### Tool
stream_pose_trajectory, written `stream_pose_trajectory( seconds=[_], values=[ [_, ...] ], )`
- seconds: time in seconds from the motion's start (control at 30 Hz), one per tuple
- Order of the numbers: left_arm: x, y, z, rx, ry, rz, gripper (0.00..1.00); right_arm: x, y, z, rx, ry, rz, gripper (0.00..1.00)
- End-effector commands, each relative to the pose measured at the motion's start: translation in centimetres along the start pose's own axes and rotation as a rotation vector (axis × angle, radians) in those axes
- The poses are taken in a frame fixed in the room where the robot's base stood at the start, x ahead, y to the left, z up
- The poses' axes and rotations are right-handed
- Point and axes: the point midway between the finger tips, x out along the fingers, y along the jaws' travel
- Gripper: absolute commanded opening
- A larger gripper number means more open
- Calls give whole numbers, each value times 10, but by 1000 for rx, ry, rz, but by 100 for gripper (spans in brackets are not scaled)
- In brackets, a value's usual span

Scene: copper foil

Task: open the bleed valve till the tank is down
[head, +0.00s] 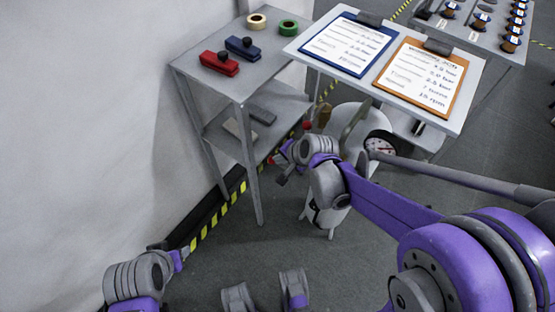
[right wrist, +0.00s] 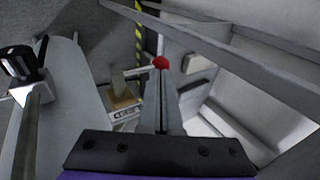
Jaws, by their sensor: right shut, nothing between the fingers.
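In the right wrist view the bleed valve has a brass-coloured body (right wrist: 124,97) and a pale lever ending in a red knob (right wrist: 161,62). My right gripper (right wrist: 161,78) is shut and empty, its fingertips at or just below the red knob; I cannot tell whether they touch. It also shows in the head view (head: 284,160). Part of my left arm shows at lower left, its fingers not clear.
A grey side shelf (head: 205,55) holds red and blue blocks and tape rolls. A grey table (head: 392,98) with blue and orange clipboards overhangs the tank. A black-and-yellow striped edge (head: 215,219) runs along the wall. Floor in front is clear.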

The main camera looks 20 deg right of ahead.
Motion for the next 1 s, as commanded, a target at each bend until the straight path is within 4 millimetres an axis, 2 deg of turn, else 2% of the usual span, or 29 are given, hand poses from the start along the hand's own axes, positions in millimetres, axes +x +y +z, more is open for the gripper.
stream_pose_trajectory(
  seconds=[0.2,1.0],
  values=[
    [4,0,2,0,-1,0,50,13,0,0,-1,0,0,0],
    [6,0,3,0,-2,0,50,17,-1,1,0,0,-1,0]
  ],
)
